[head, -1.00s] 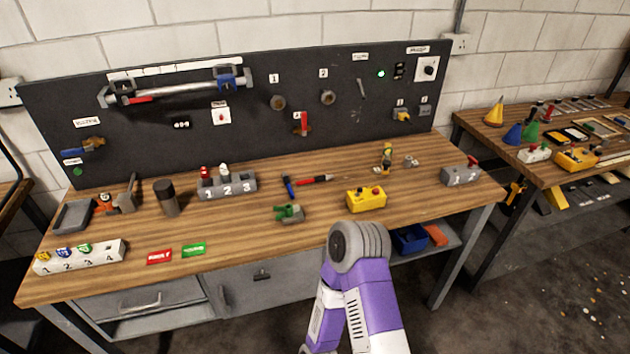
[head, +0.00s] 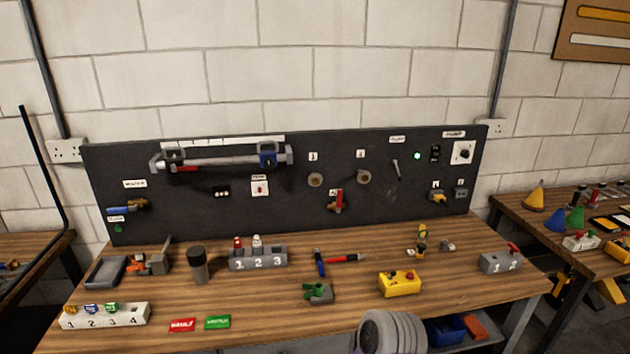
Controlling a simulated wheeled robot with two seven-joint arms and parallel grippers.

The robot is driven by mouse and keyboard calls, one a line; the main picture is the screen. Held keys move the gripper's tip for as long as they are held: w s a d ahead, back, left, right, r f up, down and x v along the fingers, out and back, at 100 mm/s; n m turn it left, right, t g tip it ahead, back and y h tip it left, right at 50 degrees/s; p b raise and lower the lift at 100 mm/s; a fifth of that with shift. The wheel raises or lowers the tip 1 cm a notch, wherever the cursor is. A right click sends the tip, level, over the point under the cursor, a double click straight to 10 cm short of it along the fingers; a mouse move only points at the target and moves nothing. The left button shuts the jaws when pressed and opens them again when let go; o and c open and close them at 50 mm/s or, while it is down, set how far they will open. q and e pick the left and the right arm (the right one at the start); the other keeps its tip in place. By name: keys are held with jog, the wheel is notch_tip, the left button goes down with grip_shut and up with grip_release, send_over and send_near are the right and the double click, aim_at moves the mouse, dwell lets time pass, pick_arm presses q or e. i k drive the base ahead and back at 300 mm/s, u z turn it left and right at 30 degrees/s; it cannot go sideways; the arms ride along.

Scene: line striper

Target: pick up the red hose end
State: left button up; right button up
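A slim red piece with dark ends (head: 345,258) lies on the wooden workbench (head: 260,330), a little right of the middle. It looks like the red hose end, but it is too small to be sure. A blue piece with a dark top (head: 320,263) lies close to its left end. Neither of my grippers is in view.
A green and grey part (head: 318,292) and a yellow button box (head: 399,283) stand nearer the front edge. A grey block numbered 1 2 3 (head: 258,257) stands to the left. A black panel (head: 290,215) rises behind. Bare wood surrounds the red piece's front.

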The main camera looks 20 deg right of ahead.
aim_at(357, 257)
jog(key=u, duration=3.05)
jog(key=k, duration=1.5)
jog(key=z, duration=2.4)
